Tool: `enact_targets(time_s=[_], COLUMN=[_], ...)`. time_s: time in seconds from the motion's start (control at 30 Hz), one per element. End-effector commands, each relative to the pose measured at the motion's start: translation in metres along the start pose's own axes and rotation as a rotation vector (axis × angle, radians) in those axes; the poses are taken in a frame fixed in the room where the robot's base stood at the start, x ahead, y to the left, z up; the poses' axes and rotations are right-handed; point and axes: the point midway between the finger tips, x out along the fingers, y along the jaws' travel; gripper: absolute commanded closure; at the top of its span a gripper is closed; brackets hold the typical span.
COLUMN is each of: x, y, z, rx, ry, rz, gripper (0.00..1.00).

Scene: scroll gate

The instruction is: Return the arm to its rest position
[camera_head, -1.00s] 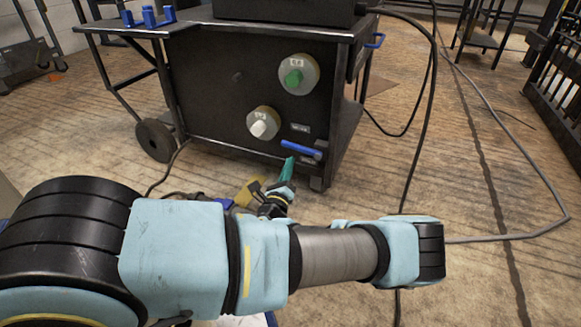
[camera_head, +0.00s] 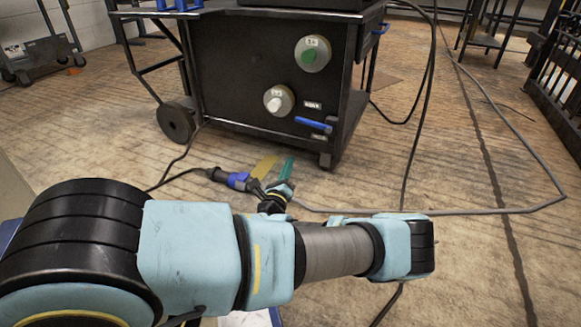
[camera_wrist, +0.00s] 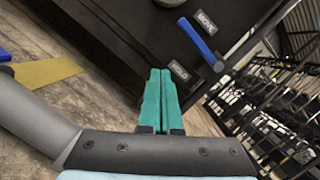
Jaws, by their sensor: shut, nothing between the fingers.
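My light blue and black arm stretches across the lower part of the head view. My gripper (camera_head: 287,168) shows beyond it, with green fingers side by side and nothing held. In the wrist view my gripper (camera_wrist: 158,100) has its two green fingers pressed together, pointing toward the dark cabinet (camera_wrist: 120,45). In the head view the cart's dark cabinet (camera_head: 240,95) stands beyond my gripper, with floor showing between them.
The cabinet carries a green knob (camera_head: 309,55), a white knob (camera_head: 274,103) and a blue handle (camera_head: 314,125). A cable with a blue connector (camera_head: 238,181) lies on the floor near my gripper. Other cables cross the wooden floor. A dark rack (camera_head: 562,85) stands at right.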

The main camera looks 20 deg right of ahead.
Motion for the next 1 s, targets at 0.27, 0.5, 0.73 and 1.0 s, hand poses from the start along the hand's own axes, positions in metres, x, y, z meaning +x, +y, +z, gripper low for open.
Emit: enact_targets(time_s=[0.27,0.5,0.73,1.0], x=[0.0,0.002,0.002,-0.035], y=[0.0,0.004,0.049,0.091], z=[0.0,0.007,0.066,0.132], rx=[0.0,-0.021,-0.283,-0.776], ry=[0.0,-0.01,-0.131,-0.364], rz=[0.0,0.03,0.372,0.872], gripper=[1.0,1.0,1.0,1.0])
